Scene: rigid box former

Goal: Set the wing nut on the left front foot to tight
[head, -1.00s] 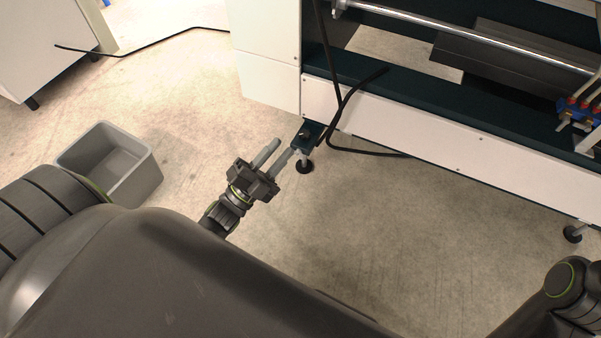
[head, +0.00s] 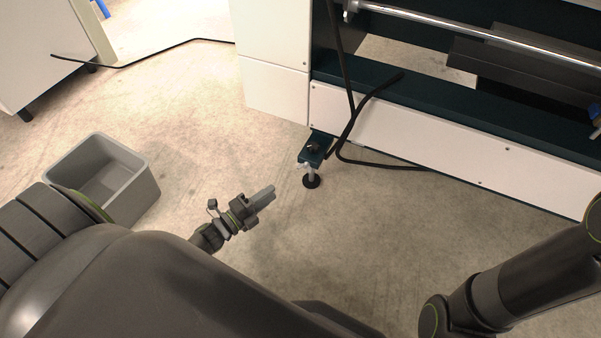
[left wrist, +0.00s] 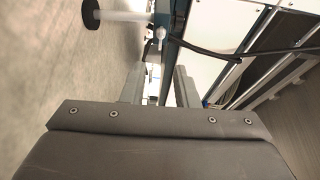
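The left front foot (head: 311,181) is a black pad on a pale threaded rod under a dark green bracket at the machine's near corner. A small pale wing nut (head: 304,165) shows just under the bracket; how tight it is cannot be told. In the left wrist view the foot's pad (left wrist: 91,14) is at the top, with the wing nut (left wrist: 160,34) right of the rod. My left gripper (head: 268,194) is below and left of the foot, apart from it. Its fingers (left wrist: 158,88) are parted and empty. My right gripper is out of view.
The white and green machine (head: 420,135) fills the upper right. A black cable (head: 347,130) hangs close to the bracket. A grey bin (head: 148,195) stands on the floor at left.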

